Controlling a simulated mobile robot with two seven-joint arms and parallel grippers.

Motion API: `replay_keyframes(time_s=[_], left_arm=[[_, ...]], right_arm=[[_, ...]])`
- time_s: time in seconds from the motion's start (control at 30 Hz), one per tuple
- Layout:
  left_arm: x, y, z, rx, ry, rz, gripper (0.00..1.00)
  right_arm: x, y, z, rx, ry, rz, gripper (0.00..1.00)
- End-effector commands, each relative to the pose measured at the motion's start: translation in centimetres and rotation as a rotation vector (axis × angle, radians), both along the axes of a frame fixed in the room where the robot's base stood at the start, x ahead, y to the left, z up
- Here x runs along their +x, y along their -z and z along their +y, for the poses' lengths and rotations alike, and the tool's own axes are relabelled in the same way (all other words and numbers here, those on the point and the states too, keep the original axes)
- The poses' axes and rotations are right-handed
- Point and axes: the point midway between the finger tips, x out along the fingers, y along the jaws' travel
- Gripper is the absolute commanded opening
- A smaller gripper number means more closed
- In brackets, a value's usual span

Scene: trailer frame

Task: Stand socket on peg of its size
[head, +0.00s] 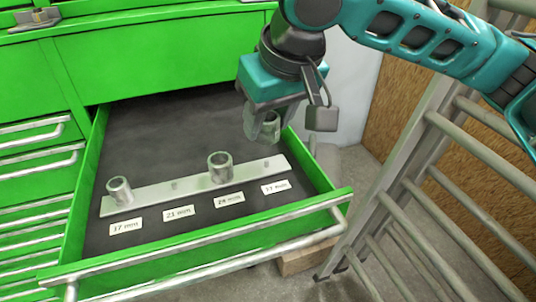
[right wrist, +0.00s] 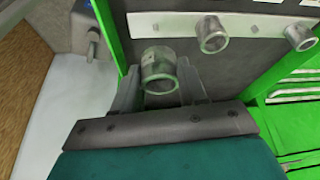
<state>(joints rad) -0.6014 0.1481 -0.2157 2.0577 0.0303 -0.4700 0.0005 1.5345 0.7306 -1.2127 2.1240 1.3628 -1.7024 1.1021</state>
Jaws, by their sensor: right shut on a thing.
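My right gripper (head: 262,122) is shut on a grey metal socket (head: 269,127), above the right part of the open drawer. The held socket (right wrist: 160,75) shows between the fingers in the right wrist view, its open round end facing the camera. Below is a pale metal strip (head: 145,197) with pegs. One socket (head: 119,191) stands at its left end and a wider socket (head: 220,167) stands right of the middle. A bare peg (head: 174,185) shows between them. A small peg (head: 267,164) seems to show near the right end, below the held socket. My left gripper is not in view.
White size labels (head: 178,212) lie in front of the strip; the numbers are small and hard to read. The green drawer front (head: 210,255) carries a long handle. A metal ladder (head: 400,180) stands close on the right. The dark drawer floor (head: 160,140) behind the strip is clear.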

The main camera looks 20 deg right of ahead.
Motion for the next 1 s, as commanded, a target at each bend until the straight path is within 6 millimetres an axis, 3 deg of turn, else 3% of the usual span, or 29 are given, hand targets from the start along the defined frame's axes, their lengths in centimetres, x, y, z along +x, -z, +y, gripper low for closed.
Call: replay_keyframes(time_s=[0.2,0.5,0.87,0.9,1.0], left_arm=[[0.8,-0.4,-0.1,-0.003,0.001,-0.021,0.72],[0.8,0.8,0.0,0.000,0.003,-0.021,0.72],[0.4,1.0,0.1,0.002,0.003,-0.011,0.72],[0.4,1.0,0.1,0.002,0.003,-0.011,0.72],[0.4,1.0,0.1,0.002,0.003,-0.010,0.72]], right_arm=[[0.0,1.8,0.0,0.001,0.001,-0.001,0.02],[0.0,5.7,0.0,0.000,-0.001,-0.001,0.02],[0.0,5.9,0.0,0.000,0.000,-0.001,0.02],[0.0,5.9,0.0,0.000,0.000,-0.001,0.46],[0.0,5.9,0.0,0.000,0.000,-0.001,0.55]])
